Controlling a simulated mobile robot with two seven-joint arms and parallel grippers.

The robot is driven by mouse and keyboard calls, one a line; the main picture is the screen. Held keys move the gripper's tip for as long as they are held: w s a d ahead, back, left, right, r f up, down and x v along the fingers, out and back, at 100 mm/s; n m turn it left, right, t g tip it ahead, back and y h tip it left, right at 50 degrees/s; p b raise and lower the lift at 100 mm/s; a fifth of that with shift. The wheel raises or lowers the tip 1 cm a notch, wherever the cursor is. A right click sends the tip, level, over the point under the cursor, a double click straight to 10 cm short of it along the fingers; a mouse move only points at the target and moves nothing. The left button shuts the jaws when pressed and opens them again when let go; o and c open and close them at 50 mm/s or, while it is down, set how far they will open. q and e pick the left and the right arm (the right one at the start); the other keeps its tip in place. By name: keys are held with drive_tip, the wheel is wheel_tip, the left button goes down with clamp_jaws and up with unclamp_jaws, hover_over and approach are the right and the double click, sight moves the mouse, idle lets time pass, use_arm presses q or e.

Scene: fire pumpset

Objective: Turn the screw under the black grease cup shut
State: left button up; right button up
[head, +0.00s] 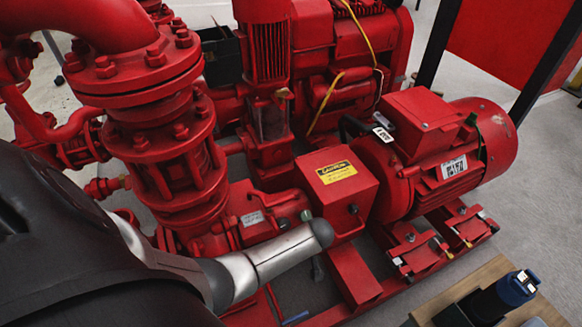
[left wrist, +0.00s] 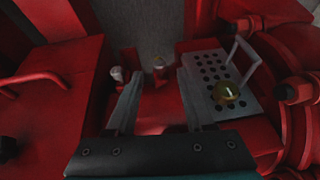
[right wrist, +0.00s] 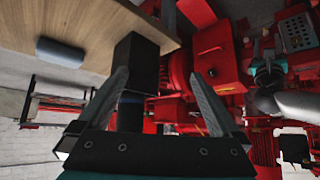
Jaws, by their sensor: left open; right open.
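My left arm crosses the pumpset in the head view and hides its gripper. In the left wrist view my left gripper (left wrist: 160,97) is open, with nothing between its fingers, above a red recess. Ahead of it are a pale grey knob (left wrist: 120,73) and a small brass fitting (left wrist: 158,63). A brass part with a light slot (left wrist: 228,92) sits on a perforated grey plate (left wrist: 212,70) right of the fingers. I cannot make out the black grease cup or its screw for certain. My right gripper (right wrist: 162,80) is open in the right wrist view, away from the pumpset.
A wooden table (head: 470,287) at the lower right bears a black holder (right wrist: 137,62) with a dark blue cylinder (head: 515,288). The red motor (head: 455,150) and a red box with a yellow label (head: 338,185) stand near my left arm. Open floor lies right of the motor.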

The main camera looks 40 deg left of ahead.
use_arm(q)
drive_tip(key=shift+b+x, duration=0.85)
drive_tip(key=shift+x, duration=0.35)
use_arm(e)
drive_tip(key=shift+w+a+r+t+y, duration=0.1)
drive_tip(key=shift+w+a+t+y, duration=0.3)
drive_tip(key=shift+a, duration=0.2)
drive_tip(key=shift+w+a+r+t+y, duration=0.1)
drive_tip(key=shift+w+a+t+y, duration=0.15)
drive_tip(key=shift+a+t, duration=0.35)
drive_tip(key=shift+w+a+r+t+y, duration=0.1)
drive_tip(key=shift+w+a+t+y, duration=0.25)
drive_tip(key=shift+a, duration=0.3)
use_arm(q)
clamp_jaws()
